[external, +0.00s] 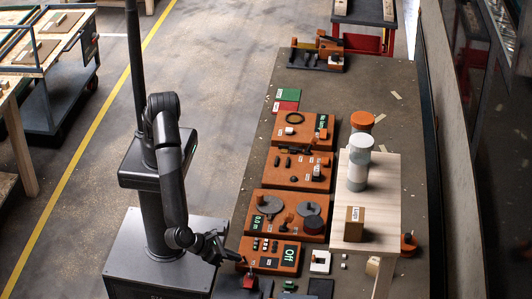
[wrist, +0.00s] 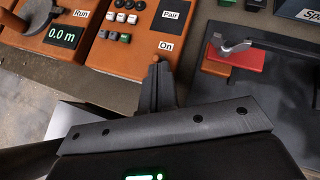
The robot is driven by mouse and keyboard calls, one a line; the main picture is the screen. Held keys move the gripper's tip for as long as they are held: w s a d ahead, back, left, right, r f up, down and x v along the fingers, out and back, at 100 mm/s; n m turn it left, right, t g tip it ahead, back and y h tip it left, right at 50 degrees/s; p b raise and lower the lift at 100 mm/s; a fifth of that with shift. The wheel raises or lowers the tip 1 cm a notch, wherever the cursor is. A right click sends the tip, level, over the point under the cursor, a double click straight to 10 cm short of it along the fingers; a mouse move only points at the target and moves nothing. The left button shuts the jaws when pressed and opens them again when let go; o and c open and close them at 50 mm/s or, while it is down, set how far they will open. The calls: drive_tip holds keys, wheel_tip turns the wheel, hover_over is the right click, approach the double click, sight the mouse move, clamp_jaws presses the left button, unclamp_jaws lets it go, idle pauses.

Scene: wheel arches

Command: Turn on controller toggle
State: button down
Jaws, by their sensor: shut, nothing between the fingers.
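The orange controller panel (external: 262,268) lies near the front of the bench. Its dark screen (external: 290,253) reads "Off" in the external view. In the wrist view an orange panel (wrist: 112,55) carries several small round knobs, a screen reading "Pair" (wrist: 172,14) and a white label reading "On" (wrist: 166,46). My gripper (external: 241,261) is at the left front edge of the controller. Its dark fingers are shut and empty, and their tips (wrist: 159,62) are just below the "On" label. I cannot make out the toggle lever or whether the fingers touch it.
A panel with grey discs (external: 285,212) and a "0.0 m" screen adjoins the controller. A red block (external: 249,282) on a dark base stands close to my gripper. A wooden shelf (external: 380,215) with jars and a box stands on the right. The floor left of the bench is open.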

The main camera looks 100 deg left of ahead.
drive_tip(key=shift+w+r+m+g, duration=0.15)
drive_tip(key=shift+w+r+g, duration=0.15)
drive_tip(key=shift+g, duration=0.45)
drive_tip(key=shift+w+r+m+g, duration=0.15)
drive_tip(key=shift+w+g, duration=0.2)
drive_tip(key=shift+g, duration=0.4)
drive_tip(key=shift+w+g, duration=0.15)
drive_tip(key=shift+g, duration=0.55)
drive_tip(key=shift+r, duration=0.1)
drive_tip(key=shift+r, duration=0.8)
drive_tip(key=s+v, duration=0.1)
drive_tip(key=v, duration=1.2)
drive_tip(key=shift+d+f, duration=0.3)
drive_tip(key=shift+f, duration=0.1)
